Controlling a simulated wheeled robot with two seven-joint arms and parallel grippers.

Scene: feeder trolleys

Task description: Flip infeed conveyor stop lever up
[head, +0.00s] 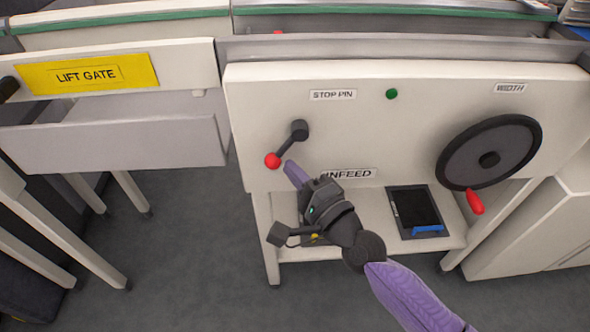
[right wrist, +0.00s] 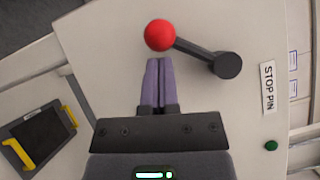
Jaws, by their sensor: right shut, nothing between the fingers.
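The stop lever (head: 286,147) is on the white infeed panel (head: 400,120), below the STOP PIN label (head: 333,95). It has a dark pivot at its upper right, a dark arm and a red ball knob (head: 272,160) hanging down and left. My right gripper (head: 290,168) is shut and empty, its purple fingers just right of and below the knob. In the right wrist view the closed fingertips (right wrist: 157,62) lie just below the red knob (right wrist: 159,35); whether they touch it I cannot tell. My left gripper is not in view.
A black handwheel (head: 489,152) with a red handle (head: 475,202) is on the panel's right. A shelf below holds a dark tablet (head: 415,210). The LIFT GATE section (head: 60,95) stands at the left, with a gap beside the panel. A green button (head: 391,94) sits above.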

